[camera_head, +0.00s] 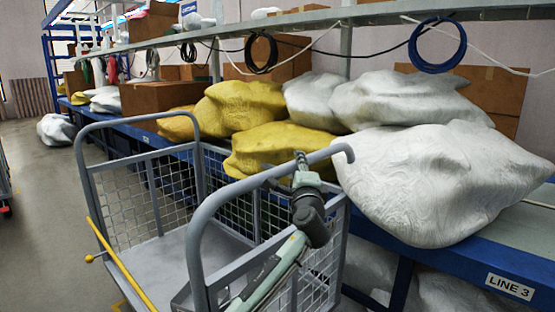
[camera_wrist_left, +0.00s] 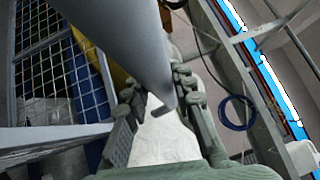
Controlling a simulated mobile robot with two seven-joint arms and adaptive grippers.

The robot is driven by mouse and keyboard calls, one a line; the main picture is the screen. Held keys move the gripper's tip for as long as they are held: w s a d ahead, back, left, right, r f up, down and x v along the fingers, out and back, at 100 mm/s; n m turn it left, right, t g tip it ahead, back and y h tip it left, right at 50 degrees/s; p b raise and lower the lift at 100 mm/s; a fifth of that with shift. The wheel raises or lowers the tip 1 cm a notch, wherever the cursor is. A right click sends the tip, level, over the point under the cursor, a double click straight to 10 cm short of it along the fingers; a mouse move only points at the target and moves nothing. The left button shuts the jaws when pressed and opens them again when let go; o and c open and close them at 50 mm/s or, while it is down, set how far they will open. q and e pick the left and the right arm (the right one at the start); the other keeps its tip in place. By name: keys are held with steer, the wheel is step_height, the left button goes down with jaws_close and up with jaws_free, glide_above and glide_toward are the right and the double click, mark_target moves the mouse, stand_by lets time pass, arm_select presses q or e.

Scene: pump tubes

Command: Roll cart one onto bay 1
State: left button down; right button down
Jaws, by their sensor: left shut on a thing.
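A grey wheeled cart (camera_head: 150,255) with wire mesh sides and a flat deck stands close beside the blue shelving. No number shows on it. Its near tubular handle (camera_head: 225,200) rises toward me and ends in a hook at the right. My left gripper (camera_head: 298,178) is shut on this handle near its right part. In the left wrist view, the handle bar (camera_wrist_left: 125,45) passes between the two fingers (camera_wrist_left: 158,92). My right gripper is not in view. I cannot make out bay 1, and the cart's wheels are hidden.
A blue shelf (camera_head: 490,262) marked LINE 3 runs along the right, with white sacks (camera_head: 435,185), yellow sacks (camera_head: 240,105) and cardboard boxes (camera_head: 160,95). A yellow bar (camera_head: 120,270) crosses the cart's left side. Open floor (camera_head: 45,195) lies at left; a white sack (camera_head: 56,130) sits there farther back.

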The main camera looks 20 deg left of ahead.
arm_select(q)
steer(key=s+d, duration=0.4)
steer(key=d, duration=0.6)
steer(key=shift+s+d, duration=0.15)
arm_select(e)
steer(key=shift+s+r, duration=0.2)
